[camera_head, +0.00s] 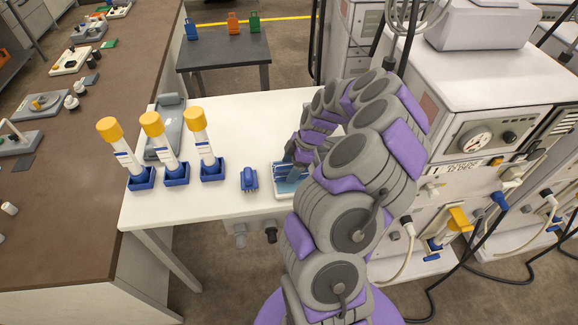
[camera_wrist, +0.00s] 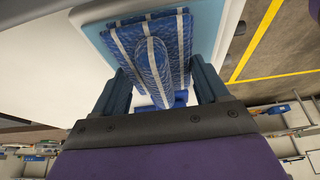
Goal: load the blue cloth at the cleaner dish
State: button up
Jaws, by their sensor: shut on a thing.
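The blue cloth (camera_wrist: 178,35) has white stripes and is folded, with a raised ridge in its middle, in the wrist view. My gripper (camera_wrist: 158,82) is shut on it, one finger on each side. The cleaner dish (camera_wrist: 92,36), pale blue inside with a light rim, lies under or just behind the cloth; I cannot tell whether they touch. In the head view the dish (camera_head: 278,193) sits on the white table, and my gripper (camera_head: 291,158) is over it. My arm hides the dish's right part and most of the cloth.
A small blue item (camera_head: 249,180) stands left of the dish on the white table (camera_head: 215,212). Three yellow-capped tubes (camera_head: 160,137) in blue stands and a grey device (camera_head: 170,105) are further left. White machines (camera_head: 485,110) with hoses stand right. The table front is clear.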

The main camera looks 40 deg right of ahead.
jog(key=shift+d+f, duration=0.1)
jog(key=shift+d, duration=0.25)
jog(key=shift+a, duration=0.6)
jog(key=shift+d+f, duration=0.3)
jog(key=shift+d, duration=0.15)
jog(key=shift+a, duration=0.1)
jog(key=shift+a, duration=0.25)
jog(key=shift+d+f+b, duration=0.1)
jog(key=shift+d+b, duration=0.1)
jog(key=shift+b, duration=0.15)
jog(key=shift+s+a+f+b, duration=0.1)
jog(key=shift+b, duration=0.2)
dwell(0.8)
